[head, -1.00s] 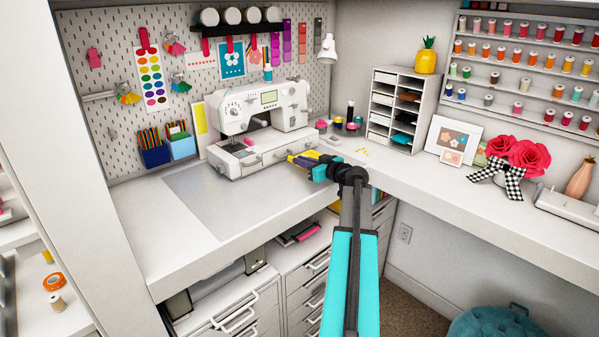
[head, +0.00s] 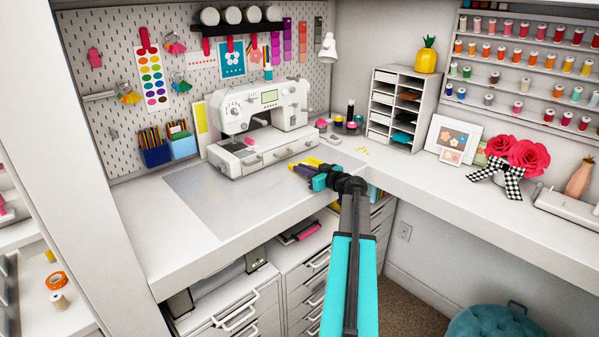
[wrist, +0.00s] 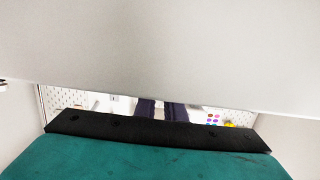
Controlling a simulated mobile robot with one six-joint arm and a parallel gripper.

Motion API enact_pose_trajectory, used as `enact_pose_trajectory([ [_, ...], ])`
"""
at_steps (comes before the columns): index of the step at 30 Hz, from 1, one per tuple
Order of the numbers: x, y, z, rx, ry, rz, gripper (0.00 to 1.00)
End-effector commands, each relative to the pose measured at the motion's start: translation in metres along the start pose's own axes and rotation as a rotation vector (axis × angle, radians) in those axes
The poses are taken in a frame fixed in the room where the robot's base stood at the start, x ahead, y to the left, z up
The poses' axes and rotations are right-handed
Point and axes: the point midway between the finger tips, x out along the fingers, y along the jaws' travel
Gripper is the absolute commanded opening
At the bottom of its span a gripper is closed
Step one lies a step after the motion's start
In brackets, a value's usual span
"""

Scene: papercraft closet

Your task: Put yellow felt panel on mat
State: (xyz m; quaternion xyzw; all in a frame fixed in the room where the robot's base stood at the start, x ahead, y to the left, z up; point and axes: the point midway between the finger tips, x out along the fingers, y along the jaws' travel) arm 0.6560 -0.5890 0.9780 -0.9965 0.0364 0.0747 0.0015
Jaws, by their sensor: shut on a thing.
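My gripper (head: 310,172) has dark purple fingers and a teal body. It is right of and in front of the sewing machine, over the counter near its front edge. It is shut on a small yellow piece, the yellow felt panel (head: 312,161), of which little shows. The pale grey mat (head: 182,212) lies flat on the counter to the left, apart from the gripper. In the wrist view a wide pale grey surface hides the fingertips (wrist: 161,108) and the held piece; I cannot tell what that surface is.
The white sewing machine (head: 262,130) stands behind the mat and left of my gripper. A yellow-and-white sheet (head: 200,128) leans on the pegboard. A white shelf organiser (head: 400,108) stands in the corner.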

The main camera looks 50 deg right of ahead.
Motion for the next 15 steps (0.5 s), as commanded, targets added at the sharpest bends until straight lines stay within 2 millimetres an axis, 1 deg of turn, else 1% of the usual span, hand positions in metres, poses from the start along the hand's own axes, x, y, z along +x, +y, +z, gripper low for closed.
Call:
enact_pose_trajectory([
  [4,0.0003,0.0,0.0023,0.0,0.0,0.0,0.0],
  [5,0.0002,0.0,0.002,0.0,0.0,0.0,0.11],
  [6,0.0001,0.0,0.0013,0.0,0.0,0.0,0.18],
  [8,0.0001,0.0,0.0013,0.0,0.0,0.0,0.28],
  [15,0.0001,0.0,0.0013,0.0,0.0,0.0,0.28],
])
